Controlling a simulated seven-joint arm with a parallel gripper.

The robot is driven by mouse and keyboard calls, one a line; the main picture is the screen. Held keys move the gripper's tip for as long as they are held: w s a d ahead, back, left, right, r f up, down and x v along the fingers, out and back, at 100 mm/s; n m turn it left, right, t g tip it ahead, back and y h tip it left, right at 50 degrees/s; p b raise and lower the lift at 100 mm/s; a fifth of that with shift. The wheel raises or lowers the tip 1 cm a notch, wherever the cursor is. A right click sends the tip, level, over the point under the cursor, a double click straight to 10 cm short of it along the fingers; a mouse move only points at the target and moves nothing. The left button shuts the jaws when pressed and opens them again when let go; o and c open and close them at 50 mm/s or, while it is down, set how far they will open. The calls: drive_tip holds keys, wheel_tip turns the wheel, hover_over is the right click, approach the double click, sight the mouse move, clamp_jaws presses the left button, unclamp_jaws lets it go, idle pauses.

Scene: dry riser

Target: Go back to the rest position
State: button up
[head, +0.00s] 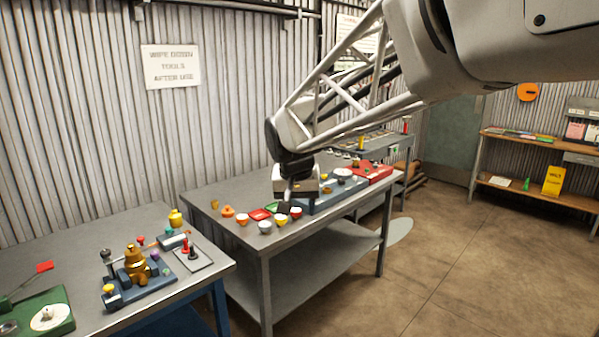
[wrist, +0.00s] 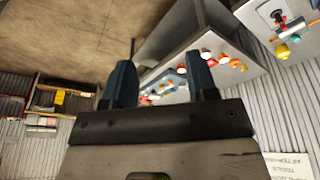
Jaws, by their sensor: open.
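My gripper (head: 297,192) hangs from my arm above the middle table (head: 255,257) in the head view, near its row of small objects. In the wrist view my gripper (wrist: 154,84) shows two dark blue fingers set wide apart, with nothing held between them. The gripper is open. Its fingertips are small and partly dark in the head view, so the exact gap to the objects below cannot be told.
A left table (head: 90,325) carries a brass valve-like piece (head: 136,265). A wooden shelf (head: 540,143) stands far right. Floor (head: 450,270) is clear.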

drive_tip(key=s+d+f, duration=0.3)
drive_tip(key=s+d, duration=0.3)
drive_tip(key=s, duration=0.4)
drive_tip(key=s+d+f, duration=0.2)
drive_tip(key=s+d, duration=0.4)
drive_tip(key=s, duration=0.5)
drive_tip(key=s+d+f, duration=0.3)
drive_tip(key=s+d, duration=0.4)
drive_tip(key=s, duration=0.3)
drive_tip(key=shift+s+f+g, duration=0.2)
drive_tip(key=shift+f+g, duration=0.1)
drive_tip(key=shift+f, duration=0.05)
drive_tip(key=shift+o, duration=0.5)
idle(0.8)
